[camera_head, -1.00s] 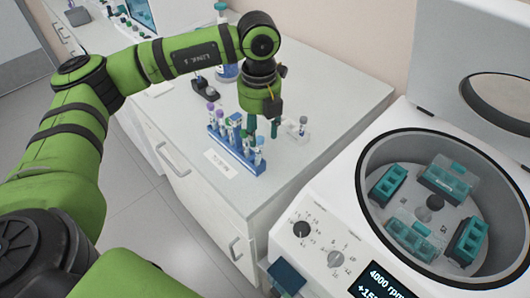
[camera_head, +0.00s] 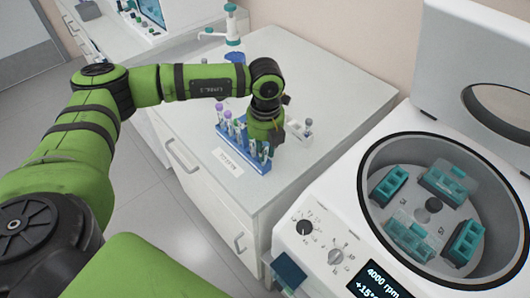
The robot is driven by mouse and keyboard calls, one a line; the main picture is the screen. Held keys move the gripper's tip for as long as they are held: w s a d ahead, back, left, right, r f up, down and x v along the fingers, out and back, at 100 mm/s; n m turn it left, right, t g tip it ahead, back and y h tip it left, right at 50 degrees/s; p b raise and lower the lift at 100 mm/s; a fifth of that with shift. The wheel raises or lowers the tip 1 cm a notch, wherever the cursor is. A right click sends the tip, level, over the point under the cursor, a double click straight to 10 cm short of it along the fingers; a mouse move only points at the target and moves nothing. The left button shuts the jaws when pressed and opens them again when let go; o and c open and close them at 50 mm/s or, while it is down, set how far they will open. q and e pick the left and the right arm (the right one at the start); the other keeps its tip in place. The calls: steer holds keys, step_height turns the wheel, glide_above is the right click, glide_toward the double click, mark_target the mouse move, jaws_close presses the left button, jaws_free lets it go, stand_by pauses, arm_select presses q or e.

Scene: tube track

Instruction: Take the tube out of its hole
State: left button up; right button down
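A blue tube rack (camera_head: 238,152) stands on the white counter in the head view. It holds several tubes, some with purple caps (camera_head: 220,107) at its left end. My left gripper (camera_head: 268,138) points down at the right end of the rack, low among the tubes there. Its fingertips are mostly hidden by its own body and the tubes, so I cannot tell whether they are open or around a tube. Which tube the task means is not clear from this view. My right gripper is not in view.
A white centrifuge (camera_head: 335,205) with its lid up stands at the right, with teal buckets (camera_head: 390,186) inside. A small holder (camera_head: 304,131) stands right of the rack. A blue-topped dispenser bottle (camera_head: 231,25) is at the back. The counter's front right is clear.

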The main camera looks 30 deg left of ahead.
arm_select(q)
steer(key=shift+r, duration=0.1)
stand_by(0.3)
steer(key=shift+r+b, duration=0.55)
steer(key=shift+r, duration=0.1)
steer(key=r, duration=0.1)
steer(key=r+b, duration=0.1)
steer(key=shift+d+r, duration=0.2)
steer(key=shift+r, duration=0.1)
steer(key=s+d+r+b, duration=0.3)
steer(key=d+r, duration=0.4)
steer(key=d, duration=0.4)
steer(key=shift+b, duration=0.65)
steer(key=shift+a, duration=0.1)
step_height(320, 180, up, 5)
steer(key=p, duration=0.2)
steer(key=shift+p, duration=0.35)
